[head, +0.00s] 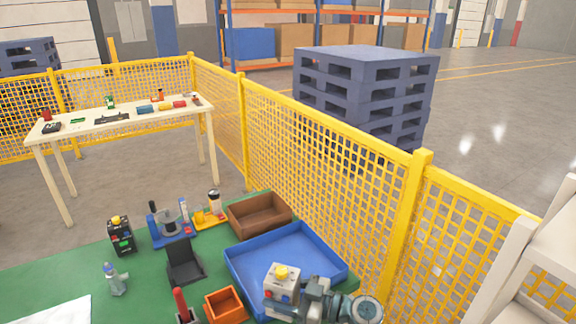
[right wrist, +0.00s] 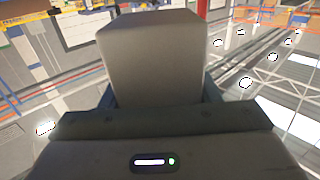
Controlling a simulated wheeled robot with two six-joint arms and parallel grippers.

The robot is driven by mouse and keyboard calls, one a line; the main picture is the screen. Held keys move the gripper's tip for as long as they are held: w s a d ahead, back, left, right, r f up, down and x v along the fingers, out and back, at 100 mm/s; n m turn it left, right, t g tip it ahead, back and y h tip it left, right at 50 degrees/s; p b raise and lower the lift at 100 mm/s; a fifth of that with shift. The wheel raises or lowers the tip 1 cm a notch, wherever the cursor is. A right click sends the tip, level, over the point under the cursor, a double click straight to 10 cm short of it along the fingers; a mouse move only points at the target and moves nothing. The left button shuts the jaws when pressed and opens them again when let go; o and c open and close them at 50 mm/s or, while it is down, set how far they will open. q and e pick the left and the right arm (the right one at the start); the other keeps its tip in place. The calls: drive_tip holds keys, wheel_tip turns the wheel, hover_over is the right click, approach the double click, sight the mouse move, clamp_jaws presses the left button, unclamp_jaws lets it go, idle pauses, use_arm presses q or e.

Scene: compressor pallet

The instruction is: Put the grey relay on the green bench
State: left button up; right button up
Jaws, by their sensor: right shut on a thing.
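The grey relay (head: 281,279) is a light grey box with a yellow knob on top and small coloured spots on its front. My right gripper (head: 287,297) is shut on it and holds it over the front of the blue tray, as seen in the head view. In the right wrist view the relay is a plain grey block (right wrist: 152,55) between the fingers (right wrist: 158,100). The green bench (head: 65,268) fills the lower left of the head view. My left gripper is out of view.
On the bench are a blue tray (head: 241,275), a brown bin (head: 233,222), an orange bin (head: 211,304), a black relay-like box (head: 121,238), a black holder (head: 185,268) and a bottle (head: 114,281). Bare green shows at left. A yellow fence (head: 325,150) stands behind.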

sight(297, 302)
drive_tip(key=d+f+m+t, duration=0.1)
drive_tip(key=d+f+m+t+h, duration=0.1)
drive_tip(key=t, duration=0.1)
drive_tip(key=d+f+m+t+h, duration=0.1)
drive_tip(key=shift+s+d+f+t, duration=0.15)
drive_tip(key=shift+d+t, duration=0.25)
drive_tip(key=s+d+r+m+t+h, duration=0.2)
drive_tip(key=s+d+m+t+h, duration=0.1)
drive_tip(key=s+d+m+h, duration=0.2)
drive_tip(key=s+d+r+m+t+h, duration=0.3)
drive_tip(key=d+m+h, duration=0.3)
drive_tip(key=d+h, duration=0.4)
drive_tip(key=s+d+t, duration=0.1)
drive_tip(key=d, duration=0.3)
drive_tip(key=shift+s, duration=0.35)
